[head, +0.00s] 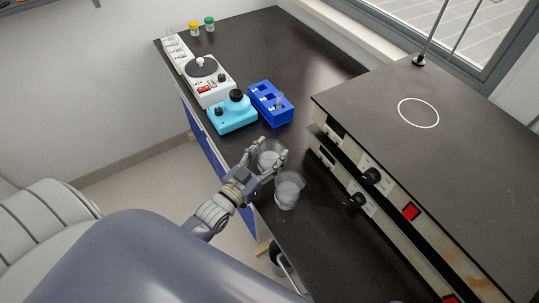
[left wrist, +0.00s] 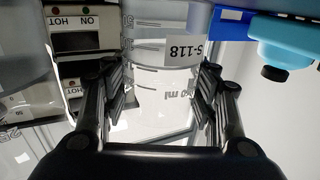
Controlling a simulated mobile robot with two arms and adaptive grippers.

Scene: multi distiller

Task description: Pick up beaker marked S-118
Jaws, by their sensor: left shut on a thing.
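The clear glass beaker marked S-118 (head: 268,153) stands near the left edge of the black bench in the head view. Its label, upside down, and volume marks show in the left wrist view (left wrist: 160,72). My left gripper (head: 266,165) is shut on this beaker, with fingers on both of its sides. In the left wrist view, the fingers (left wrist: 158,92) flank the beaker's wall. I cannot tell whether its base touches the bench. My right gripper is not in view.
A second clear beaker (head: 288,191) stands close beside the held one. A blue rack (head: 270,104), a cyan device (head: 232,114) and a white hotplate device (head: 207,80) lie beyond. A large hotplate unit (head: 400,180) stands to the right.

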